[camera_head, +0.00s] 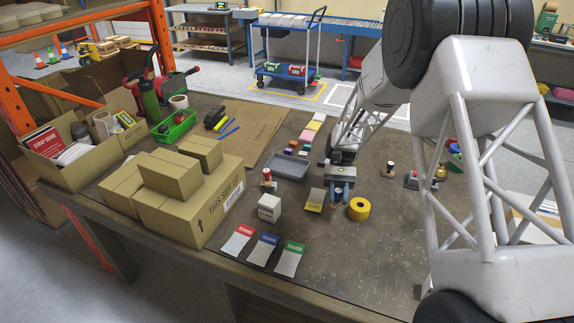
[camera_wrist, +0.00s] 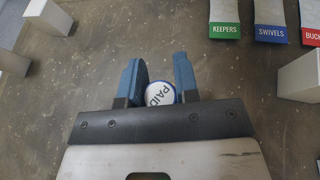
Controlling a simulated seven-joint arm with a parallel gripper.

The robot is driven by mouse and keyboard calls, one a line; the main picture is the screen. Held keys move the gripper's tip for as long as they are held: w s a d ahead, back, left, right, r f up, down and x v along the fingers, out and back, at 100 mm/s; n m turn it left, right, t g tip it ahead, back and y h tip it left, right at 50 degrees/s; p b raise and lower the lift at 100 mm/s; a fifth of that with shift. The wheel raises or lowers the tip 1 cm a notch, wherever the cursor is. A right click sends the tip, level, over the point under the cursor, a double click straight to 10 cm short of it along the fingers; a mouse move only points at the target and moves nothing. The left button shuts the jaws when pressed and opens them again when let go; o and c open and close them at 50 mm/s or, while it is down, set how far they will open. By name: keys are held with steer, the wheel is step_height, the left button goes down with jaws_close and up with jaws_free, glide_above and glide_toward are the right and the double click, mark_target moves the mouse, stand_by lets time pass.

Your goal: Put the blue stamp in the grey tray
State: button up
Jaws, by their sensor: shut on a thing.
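My gripper (camera_head: 340,194) is over the right half of the table, fingers pointing down. In the wrist view its two blue fingers (camera_wrist: 160,80) are shut on a round piece with a blue rim and a white face reading PAID, the blue stamp (camera_wrist: 160,94). In the head view the stamp is hidden or too small to make out between the fingers. The grey tray (camera_head: 308,171) lies on the table just left of my gripper, and its visible floor looks empty. My gripper is beside the tray, not over it.
A yellow tape roll (camera_head: 359,209) and a yellow card (camera_head: 315,200) are close to my gripper. Another stamp (camera_head: 390,169) stands to the right. Cardboard boxes (camera_head: 205,205) stand at left.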

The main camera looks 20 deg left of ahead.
steer(key=w+a+r+m+t+y, duration=0.3)
steer(key=a+r+m+t+y, duration=0.2)
steer(key=a+m+t+y, duration=0.35)
steer(key=w+a+r+m+t+y, duration=0.3)
steer(key=a+r+m+t+y, duration=0.2)
steer(key=a+m+y, duration=0.55)
step_height(320, 180, down, 11)
steer(key=d+m+h, duration=0.1)
steer(key=d+h, duration=0.1)
steer(key=shift+m, duration=0.4)
glide_above(283, 168)
steer(key=shift+w+f, duration=0.1)
steer(key=shift+f, duration=0.65)
steer(key=shift+f, duration=0.1)
steer(key=shift+f, duration=1.65)
